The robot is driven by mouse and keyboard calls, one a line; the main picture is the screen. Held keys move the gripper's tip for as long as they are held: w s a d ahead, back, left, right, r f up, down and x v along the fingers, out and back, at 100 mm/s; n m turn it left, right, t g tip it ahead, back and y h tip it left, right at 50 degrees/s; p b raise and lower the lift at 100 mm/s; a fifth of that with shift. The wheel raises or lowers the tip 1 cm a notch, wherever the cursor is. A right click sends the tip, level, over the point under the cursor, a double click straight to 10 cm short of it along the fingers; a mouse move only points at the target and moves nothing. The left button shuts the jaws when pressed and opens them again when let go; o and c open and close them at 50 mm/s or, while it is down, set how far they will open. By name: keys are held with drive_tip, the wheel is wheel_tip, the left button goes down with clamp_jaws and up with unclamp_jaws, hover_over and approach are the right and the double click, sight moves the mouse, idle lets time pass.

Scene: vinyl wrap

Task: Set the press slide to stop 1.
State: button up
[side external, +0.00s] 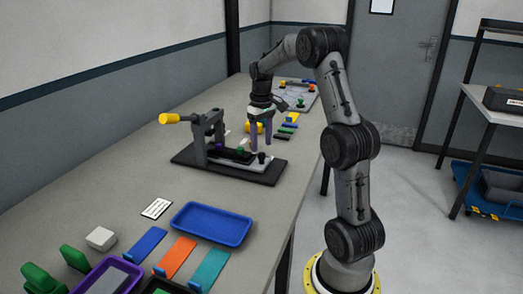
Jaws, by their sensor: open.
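The press (207,134) stands on a dark base plate (190,160) on the table, with a yellow-ended lever (170,118) reaching left. A low slide assembly runs from under the press frame toward the right, with a pale grey strip (268,167) along it. A purple piece, a green knob (240,151) and a black knob (262,157) show along it. My gripper (261,148) points down, open, with its fingers close over the black knob at the right end. I cannot tell whether they touch it. Stop markings are too small to read.
A blue tray (211,224), a white label card (157,208) and blue, orange and teal pieces lie in front of the press. A yellow cylinder (254,128), coloured strips and a grey board (300,97) lie behind. The table's right edge runs beside my arm.

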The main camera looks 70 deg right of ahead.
sight(262, 153)
drive_tip(key=shift+f, duration=1.8)
clamp_jaws()
